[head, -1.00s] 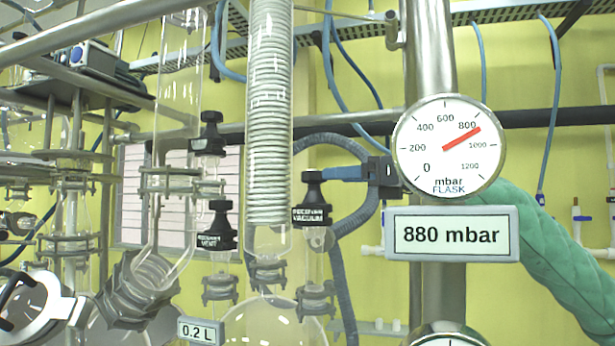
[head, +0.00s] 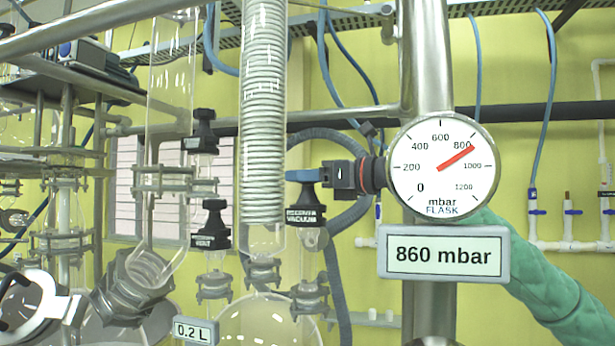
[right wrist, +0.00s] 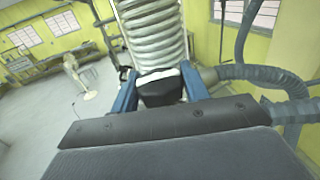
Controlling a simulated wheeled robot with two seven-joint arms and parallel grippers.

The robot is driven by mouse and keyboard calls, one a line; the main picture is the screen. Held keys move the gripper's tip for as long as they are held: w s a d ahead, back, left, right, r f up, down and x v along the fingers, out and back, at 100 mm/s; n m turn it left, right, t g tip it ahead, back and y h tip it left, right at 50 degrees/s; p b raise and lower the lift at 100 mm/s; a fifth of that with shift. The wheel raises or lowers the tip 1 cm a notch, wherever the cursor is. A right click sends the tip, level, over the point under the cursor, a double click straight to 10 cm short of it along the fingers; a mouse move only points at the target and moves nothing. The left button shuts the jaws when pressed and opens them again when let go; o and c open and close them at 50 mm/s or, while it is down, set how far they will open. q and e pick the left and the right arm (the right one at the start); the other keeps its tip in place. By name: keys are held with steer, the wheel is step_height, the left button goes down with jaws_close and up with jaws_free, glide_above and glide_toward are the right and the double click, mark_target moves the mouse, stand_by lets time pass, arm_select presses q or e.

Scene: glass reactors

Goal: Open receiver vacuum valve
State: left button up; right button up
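The receiver vacuum valve has a black knob with a label reading "RECEIVER VACUUM" (head: 305,214), on glass right of the coiled condenser in the head view. My right gripper (head: 304,176) reaches in from the right, behind the gauge, with its blue fingers at the knob's top. In the right wrist view, the blue fingers of my right gripper (right wrist: 160,84) lie on both sides of the black knob (right wrist: 161,93) and appear closed against it. The contact is partly hidden. The flask gauge (head: 442,168) and its display (head: 443,255) read 860 mbar.
The glass condenser (head: 262,120) stands just left of the valve. The receiver vent knob (head: 211,226) and another black knob (head: 203,135) are further left. A steel post (head: 428,60) carries the gauge. A grey hose (head: 335,270) runs behind the valve.

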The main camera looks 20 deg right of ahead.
steer(key=c, duration=0.4)
steer(key=shift+g+y, duration=0.3)
steer(key=shift+g, duration=0.1)
